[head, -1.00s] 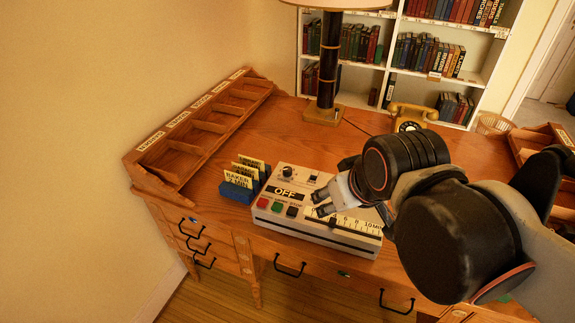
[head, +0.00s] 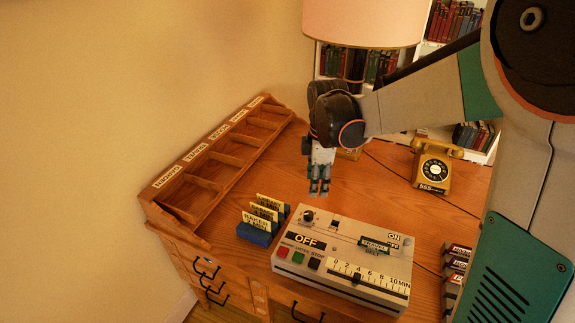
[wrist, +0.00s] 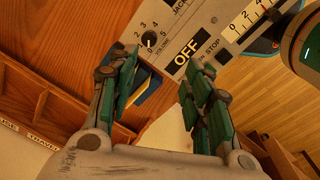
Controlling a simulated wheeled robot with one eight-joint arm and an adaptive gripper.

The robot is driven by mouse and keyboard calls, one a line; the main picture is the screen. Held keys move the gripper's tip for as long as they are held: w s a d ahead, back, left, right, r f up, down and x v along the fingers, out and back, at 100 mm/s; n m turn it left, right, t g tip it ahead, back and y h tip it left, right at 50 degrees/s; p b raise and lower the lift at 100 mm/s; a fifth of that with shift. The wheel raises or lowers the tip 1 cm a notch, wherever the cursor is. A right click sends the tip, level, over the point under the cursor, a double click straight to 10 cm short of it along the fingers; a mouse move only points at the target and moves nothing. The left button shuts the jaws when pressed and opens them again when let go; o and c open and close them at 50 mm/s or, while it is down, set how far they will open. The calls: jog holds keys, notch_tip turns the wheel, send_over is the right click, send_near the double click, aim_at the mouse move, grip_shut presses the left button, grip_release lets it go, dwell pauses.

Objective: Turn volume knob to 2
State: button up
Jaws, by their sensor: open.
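The volume knob (head: 308,216) is a small black dial at the back left of the grey control box (head: 340,247) on the desk. In the wrist view the knob (wrist: 149,39) shows with digits around it and the word VOLUME. Its exact setting is too small to read surely. My gripper (head: 320,188) is open and empty, pointing down above the back left of the box, near the knob. In the wrist view the fingers of my gripper (wrist: 160,75) are spread apart, with the knob beyond them near the left fingertip, apparently not touched.
The box also has an OFF display (head: 305,241), coloured buttons (head: 298,258), and a minutes slider (head: 370,275). A blue card holder (head: 257,233) stands left of it. A wooden sorter (head: 222,160) lines the left edge. A lamp (head: 362,22) and telephone (head: 433,168) stand behind.

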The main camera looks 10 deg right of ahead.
aim_at(310, 213)
jog(key=w+f+b, duration=0.1)
jog(key=f, duration=0.4)
jog(key=w+f+n+b, duration=0.1)
jog(key=f, duration=0.5)
jog(key=w+f+n+b, duration=0.1)
jog(key=f+b, duration=0.1)
jog(key=f, duration=0.3)
jog(key=shift+w+f+g, duration=0.2)
jog(key=shift+w+g, duration=0.05)
jog(key=shift+g, duration=0.15)
jog(key=c, duration=1.1)
